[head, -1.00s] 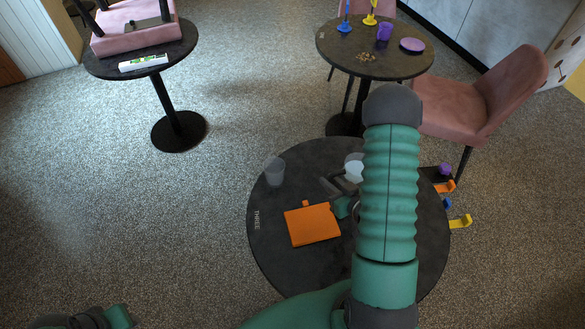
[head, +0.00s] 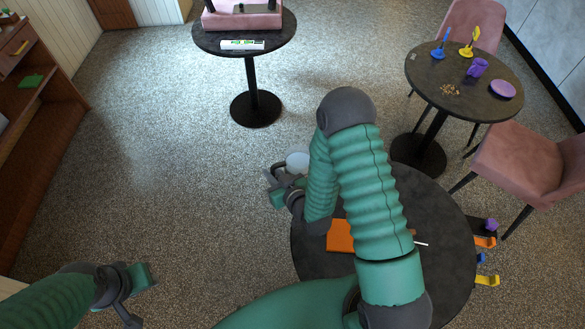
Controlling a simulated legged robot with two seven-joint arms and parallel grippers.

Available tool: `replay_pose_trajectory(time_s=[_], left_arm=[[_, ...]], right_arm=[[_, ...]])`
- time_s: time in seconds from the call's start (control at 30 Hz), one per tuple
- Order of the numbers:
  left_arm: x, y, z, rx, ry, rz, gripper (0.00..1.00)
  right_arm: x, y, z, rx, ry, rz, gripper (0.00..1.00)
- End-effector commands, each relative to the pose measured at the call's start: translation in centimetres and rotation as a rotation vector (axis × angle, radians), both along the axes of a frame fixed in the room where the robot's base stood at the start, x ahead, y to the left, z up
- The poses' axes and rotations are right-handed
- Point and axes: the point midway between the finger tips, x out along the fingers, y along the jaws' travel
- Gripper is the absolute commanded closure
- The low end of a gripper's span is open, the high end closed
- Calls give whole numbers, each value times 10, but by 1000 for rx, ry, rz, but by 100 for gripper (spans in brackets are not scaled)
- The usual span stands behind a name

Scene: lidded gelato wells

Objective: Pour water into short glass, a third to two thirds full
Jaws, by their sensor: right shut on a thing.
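My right gripper (head: 277,180) is shut on a clear vessel (head: 298,161) with a pale, water-like surface inside. It holds the vessel beyond the left far edge of the near round table (head: 445,212), as seen in the head view. The vessel's tilt is hard to tell, and no stream of water shows. The short glass does not show now; my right arm covers much of the near table's left and far part. My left gripper (head: 137,297) is low at the left, away from the table, with nothing visible in it; its finger gap is unclear.
An orange flat item (head: 340,237) lies on the near table, partly behind my arm. Pink chairs (head: 527,165) stand at the right. Open floor lies left.

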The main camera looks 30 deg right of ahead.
Motion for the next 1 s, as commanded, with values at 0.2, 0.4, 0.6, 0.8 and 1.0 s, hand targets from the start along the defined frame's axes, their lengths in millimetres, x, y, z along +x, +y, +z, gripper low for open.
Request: replay_pose_trajectory(time_s=[0.2,0.4,0.6,0.8,1.0], left_arm=[[0,0,11,0,0,0,64],[0,0,-16,0,1,0,64],[0,0,-10,0,0,0,64],[0,0,-11,0,0,0,64],[0,0,-11,0,0,0,64]], right_arm=[[0,-7,17,140,-25,-6,100],[-5,-29,0,438,-79,-8,100],[-7,-41,18,631,-113,1,100],[-8,-44,19,655,-117,1,100],[-9,-46,20,671,-119,1,100]])
